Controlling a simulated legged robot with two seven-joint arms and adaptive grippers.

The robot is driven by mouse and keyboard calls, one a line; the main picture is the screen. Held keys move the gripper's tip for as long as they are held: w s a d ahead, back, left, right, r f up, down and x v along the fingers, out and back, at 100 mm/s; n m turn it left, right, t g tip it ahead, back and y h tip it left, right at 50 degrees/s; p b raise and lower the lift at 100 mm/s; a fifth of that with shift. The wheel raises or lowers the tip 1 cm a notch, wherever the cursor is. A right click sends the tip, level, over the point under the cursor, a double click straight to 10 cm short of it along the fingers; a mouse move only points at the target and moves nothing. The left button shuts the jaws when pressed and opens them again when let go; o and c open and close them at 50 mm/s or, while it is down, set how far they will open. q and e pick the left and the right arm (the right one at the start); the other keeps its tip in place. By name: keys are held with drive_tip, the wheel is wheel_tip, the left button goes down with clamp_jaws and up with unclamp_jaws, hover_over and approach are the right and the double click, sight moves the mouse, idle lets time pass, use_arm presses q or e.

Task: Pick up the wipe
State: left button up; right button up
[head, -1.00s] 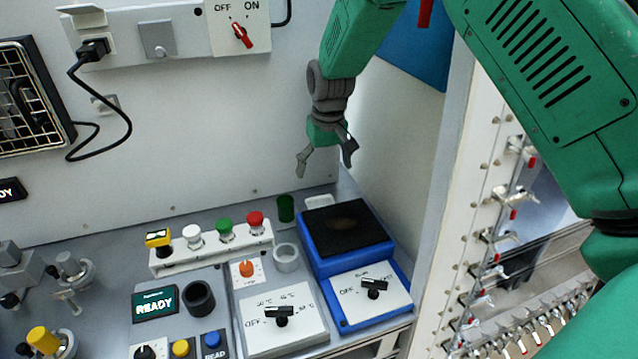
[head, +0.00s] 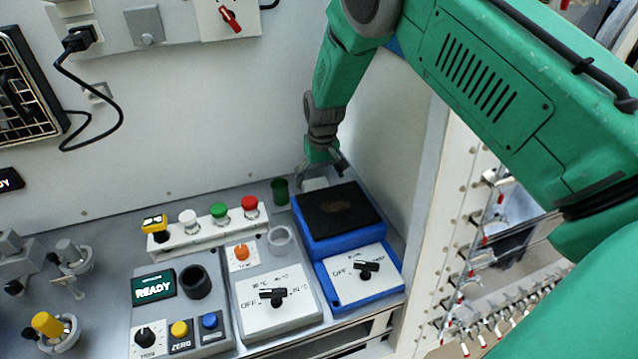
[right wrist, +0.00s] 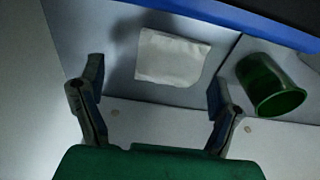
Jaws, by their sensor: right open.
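The wipe is a folded white square (right wrist: 172,57) lying flat on the grey bench in the right wrist view. In the head view the wipe (head: 315,184) shows in part behind the blue device, just below my gripper. My right gripper (head: 322,174) is open and hangs over the back of the bench. In the right wrist view its two fingers (right wrist: 154,98) are spread wide, with the wipe ahead between them and nothing held. My left gripper is in neither view.
A blue device with a black top (head: 338,212) stands right in front of the wipe. A green cup (right wrist: 268,88) stands beside the wipe. The back wall (head: 220,130) is close behind. A row of coloured buttons (head: 205,235) lies to the left.

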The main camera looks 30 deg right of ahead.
sight(316, 179)
drive_tip(key=shift+w+a+f, duration=0.15)
drive_tip(key=shift+a+f, duration=0.1)
drive_tip(key=shift+f, duration=0.25)
drive_tip(key=shift+w+a+f, duration=0.1)
drive_tip(key=shift+a+f, duration=0.15)
drive_tip(key=shift+f, duration=0.25)
drive_tip(key=shift+a+f, duration=0.1)
drive_tip(key=shift+a, duration=0.25)
drive_tip(key=c, duration=0.6)
drive_tip(key=shift+d, duration=0.35)
drive_tip(key=shift+c, duration=1.4)
drive_tip(key=shift+s+d, duration=0.1)
drive_tip(key=shift+d, duration=0.2)
drive_tip(key=r, duration=0.6)
drive_tip(key=r+b, duration=0.1)
drive_tip(key=r, duration=0.2)
drive_tip(key=shift+a+r, duration=0.2)
drive_tip(key=shift+a, duration=0.05)
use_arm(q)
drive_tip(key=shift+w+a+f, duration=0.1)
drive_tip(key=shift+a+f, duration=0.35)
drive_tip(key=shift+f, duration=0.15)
use_arm(e)
drive_tip(key=shift+d+r, duration=0.1)
drive_tip(key=shift+r, duration=0.2)
